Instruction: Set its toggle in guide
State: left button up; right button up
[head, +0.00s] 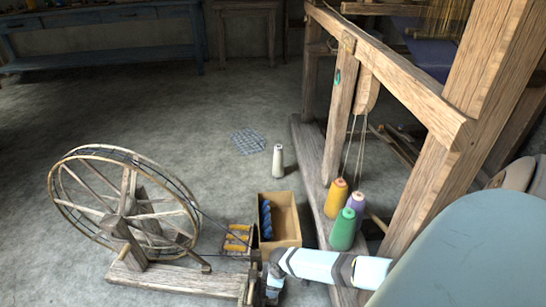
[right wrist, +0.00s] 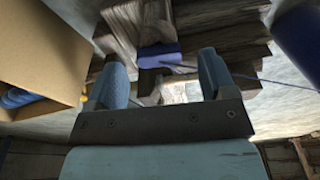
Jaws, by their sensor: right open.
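My right gripper (right wrist: 161,72) is open in the right wrist view, with its two blue fingers apart and nothing clearly held between them. Beyond the fingertips is a dark wooden frame (right wrist: 215,30) with a blue spool-like piece (right wrist: 159,49) on it. A thin dark thread (right wrist: 235,75) runs from there to the right. In the head view my right arm reaches in from the lower right to the end of the spinning wheel's base (head: 180,279). I cannot make out a toggle or a guide for certain. My left gripper is not in view.
The spinning wheel (head: 125,205) stands at left. A cardboard box (head: 284,221) with blue yarn (head: 266,218) is just behind my right arm; orange bobbins (head: 237,237) lie beside it.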

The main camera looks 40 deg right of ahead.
pick_arm(q)
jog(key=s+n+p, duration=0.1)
jog(key=p, duration=0.1)
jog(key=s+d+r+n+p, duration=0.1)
jog(key=p, duration=0.1)
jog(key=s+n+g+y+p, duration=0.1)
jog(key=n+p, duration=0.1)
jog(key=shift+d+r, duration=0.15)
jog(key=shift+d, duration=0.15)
pick_arm(e)
notch_tip(320, 180, up, 12)
jog(key=s+d, duration=0.1)
jog(key=shift+s, duration=0.2)
